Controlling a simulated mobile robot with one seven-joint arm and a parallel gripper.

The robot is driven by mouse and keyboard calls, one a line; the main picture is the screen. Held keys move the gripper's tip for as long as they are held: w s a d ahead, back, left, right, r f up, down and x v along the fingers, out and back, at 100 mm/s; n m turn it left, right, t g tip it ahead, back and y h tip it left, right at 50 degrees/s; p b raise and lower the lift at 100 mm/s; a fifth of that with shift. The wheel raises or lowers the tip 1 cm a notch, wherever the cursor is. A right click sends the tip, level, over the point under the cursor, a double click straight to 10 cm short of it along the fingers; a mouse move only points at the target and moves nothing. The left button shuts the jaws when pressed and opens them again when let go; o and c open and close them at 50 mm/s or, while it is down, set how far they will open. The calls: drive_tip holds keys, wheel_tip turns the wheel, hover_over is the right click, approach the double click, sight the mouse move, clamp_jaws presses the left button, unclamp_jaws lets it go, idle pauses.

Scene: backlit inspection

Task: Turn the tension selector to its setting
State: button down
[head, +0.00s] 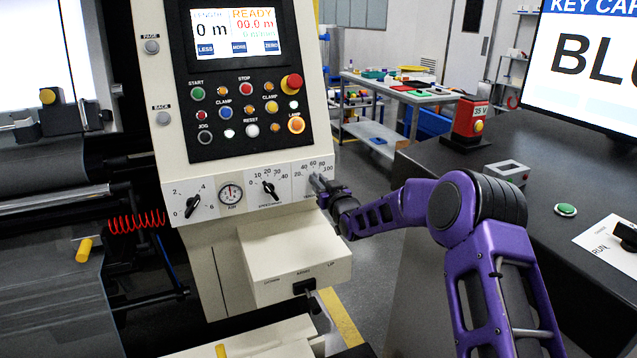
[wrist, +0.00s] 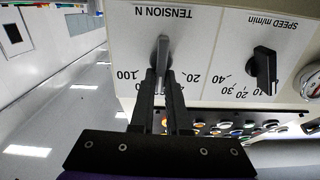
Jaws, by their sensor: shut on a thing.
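The tension selector (wrist: 163,50) is a grey bar knob on a white plate lettered "TENSION N", upside down in the wrist view. My gripper (wrist: 164,76) is shut on this knob, with one finger on each side. The numbers 100 and 20 show on either side of the fingers. The fingers hide the middle of the scale, so I cannot tell which number the knob points to. In the head view my gripper (head: 322,186) is at the right end of the dial row, and the tension scale (head: 312,166) shows above it.
The speed knob (wrist: 264,68) is close beside the tension knob. A round gauge (head: 231,194) and another dial (head: 193,206) sit further left. Buttons on the black control panel (head: 243,140) are above. A cream box (head: 296,262) juts out below.

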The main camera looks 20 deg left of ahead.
drive_tip(key=shift+w+d+f+m+b, duration=0.1)
drive_tip(key=shift+w+d+m+b, duration=0.05)
drive_tip(key=shift+m+b, duration=1.15)
drive_tip(key=shift+w+d+f+m+b, duration=0.1)
drive_tip(key=shift+d+m+b, duration=0.05)
drive_tip(key=shift+m+b, duration=1.1)
drive_tip(key=shift+r+m, duration=0.1)
drive_tip(key=shift+m, duration=0.15)
drive_tip(key=c, duration=0.9)
unclamp_jaws()
drive_tip(key=v, duration=1.7)
drive_tip(key=shift+s+d+p, duration=0.15)
drive_tip(key=shift+s+p, duration=0.05)
drive_tip(key=shift+p, duration=0.2)
